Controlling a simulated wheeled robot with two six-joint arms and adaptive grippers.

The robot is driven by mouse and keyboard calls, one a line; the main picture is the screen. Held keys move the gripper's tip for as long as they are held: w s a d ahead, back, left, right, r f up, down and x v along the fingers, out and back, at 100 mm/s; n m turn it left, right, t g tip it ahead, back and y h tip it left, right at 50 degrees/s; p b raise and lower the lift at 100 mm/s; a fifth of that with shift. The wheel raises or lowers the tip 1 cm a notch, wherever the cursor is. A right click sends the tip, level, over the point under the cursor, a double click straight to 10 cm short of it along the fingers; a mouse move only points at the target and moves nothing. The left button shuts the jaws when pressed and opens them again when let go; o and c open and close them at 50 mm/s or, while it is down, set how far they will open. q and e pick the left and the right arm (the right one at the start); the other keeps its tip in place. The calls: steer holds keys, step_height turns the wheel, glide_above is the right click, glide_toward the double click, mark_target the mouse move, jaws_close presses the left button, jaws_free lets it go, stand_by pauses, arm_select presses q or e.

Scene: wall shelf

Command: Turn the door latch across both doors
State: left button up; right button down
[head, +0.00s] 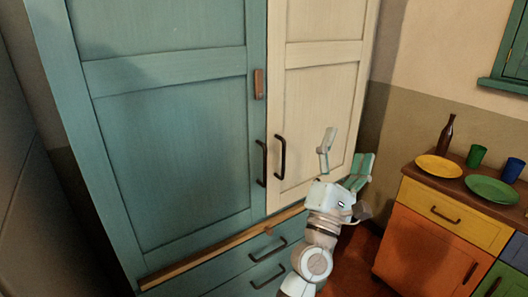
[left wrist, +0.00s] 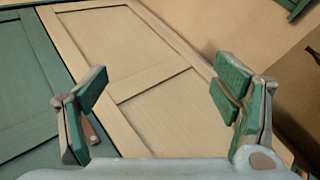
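The door latch (head: 259,83) is a small brown wooden bar. It stands upright on the teal left door (head: 180,140), beside the seam with the cream right door (head: 315,110). Both doors look shut. My left gripper (head: 346,150) is open and empty in front of the cream door, to the right of and lower than the latch in the head view. In the left wrist view, a brown piece that looks like the latch (left wrist: 91,132) shows partly behind the left finger of the open gripper (left wrist: 160,88). My right gripper is not in view.
Dark handles, on the teal door (head: 262,163) and the cream door (head: 280,157), flank the seam below the latch. A wooden strip (head: 215,250) runs below the doors, above teal drawers. At right, a counter (head: 410,172) holds plates, cups and a bottle (head: 447,135).

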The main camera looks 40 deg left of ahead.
arm_select(q)
steer(key=s+a+r+n+g+y, duration=0.1)
steer(key=a+r+n+g+y, duration=0.3)
steer(key=n+y, duration=0.55)
steer(key=a+r+n+g+y, duration=0.2)
steer(key=r+n+g+y, duration=0.4)
steer(key=n, duration=0.7)
steer(key=n+g+h+p, duration=0.25)
steer(key=n+g, duration=0.85)
steer(key=n, duration=0.8)
glide_toward(261, 86)
steer(key=x, duration=0.8)
steer(key=shift+s+a, duration=0.1)
steer(key=c, duration=1.1)
steer(key=shift+c, duration=0.2)
